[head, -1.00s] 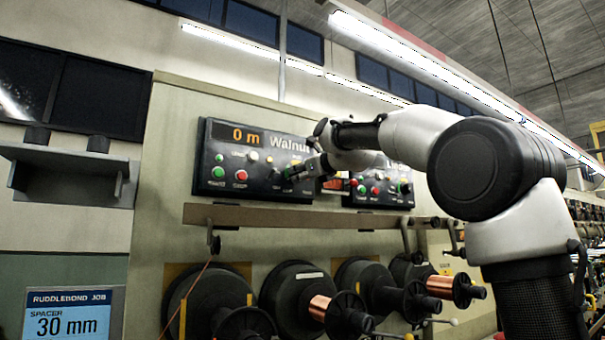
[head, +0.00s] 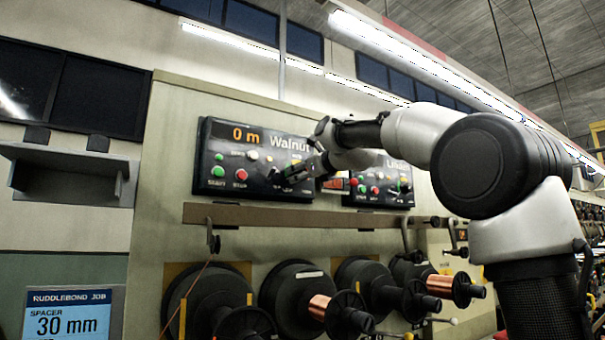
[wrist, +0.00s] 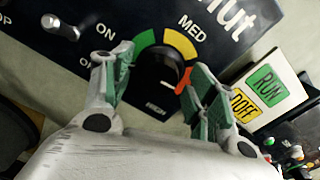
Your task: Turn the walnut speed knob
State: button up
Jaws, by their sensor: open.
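The walnut speed knob (wrist: 157,76) is a dark round dial on the Walnut panel (head: 222,157), with a green, yellow and red arc around it marked MED and HIGH. My gripper (wrist: 160,72) is open in the wrist view, with one green-padded finger on each side of the knob. I cannot tell whether the pads touch it. In the head view my gripper (head: 283,178) is at the lower right of the panel and hides the knob. The panel's display reads 0 m.
A toggle switch (wrist: 60,27) marked ON sits left of the knob. A RUN/DOFF sign (wrist: 266,92) is close to the right finger. A second panel (head: 377,190) stands to the right. A brown rail (head: 300,217) and several spools are below.

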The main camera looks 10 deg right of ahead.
jog(key=v, duration=1.1)
jog(key=shift+s, duration=0.2)
jog(key=shift+d, duration=0.1)
